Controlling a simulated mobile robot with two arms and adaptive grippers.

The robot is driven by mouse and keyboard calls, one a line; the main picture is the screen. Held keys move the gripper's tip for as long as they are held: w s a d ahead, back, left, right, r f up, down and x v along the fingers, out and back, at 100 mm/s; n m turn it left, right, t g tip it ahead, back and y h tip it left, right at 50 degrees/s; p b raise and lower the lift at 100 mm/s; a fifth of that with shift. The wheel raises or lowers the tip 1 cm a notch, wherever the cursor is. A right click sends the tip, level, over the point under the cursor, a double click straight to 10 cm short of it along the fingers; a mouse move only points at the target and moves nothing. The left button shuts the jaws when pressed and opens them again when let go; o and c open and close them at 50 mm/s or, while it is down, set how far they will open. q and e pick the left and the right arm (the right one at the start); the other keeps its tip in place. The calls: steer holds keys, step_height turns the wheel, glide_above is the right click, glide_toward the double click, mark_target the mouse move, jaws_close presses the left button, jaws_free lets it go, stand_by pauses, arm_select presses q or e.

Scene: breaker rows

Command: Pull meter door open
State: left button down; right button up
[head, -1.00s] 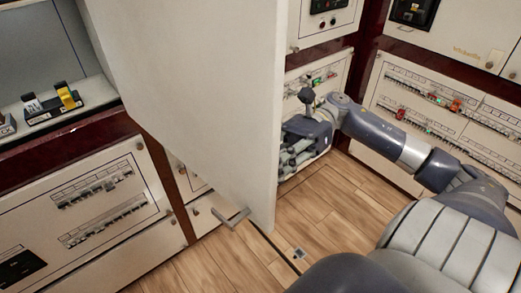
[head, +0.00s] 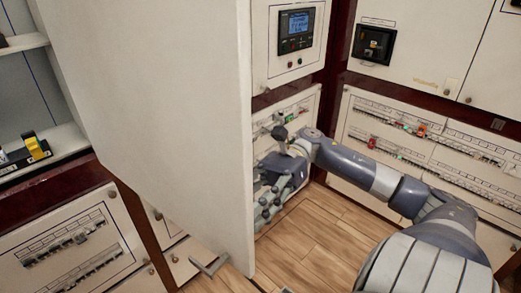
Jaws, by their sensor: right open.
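I cannot tell which of the two is the meter door. My right gripper (head: 274,196) is open, its fingers hanging low in front of the breaker panel below the meter, just right of the white door's edge. I see nothing between its fingers. My left gripper is not in view.
Breaker rows (head: 420,135) fill the right wall panel, below a cabinet with a black device (head: 374,44). An open compartment at left holds a black and yellow device (head: 30,148). Another breaker panel (head: 75,245) is lower left. Wooden floor (head: 315,235) is clear below my arm.

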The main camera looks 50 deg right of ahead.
steer(key=w+d, duration=0.1)
steer(key=d, duration=1)
steer(key=shift+w, duration=0.15)
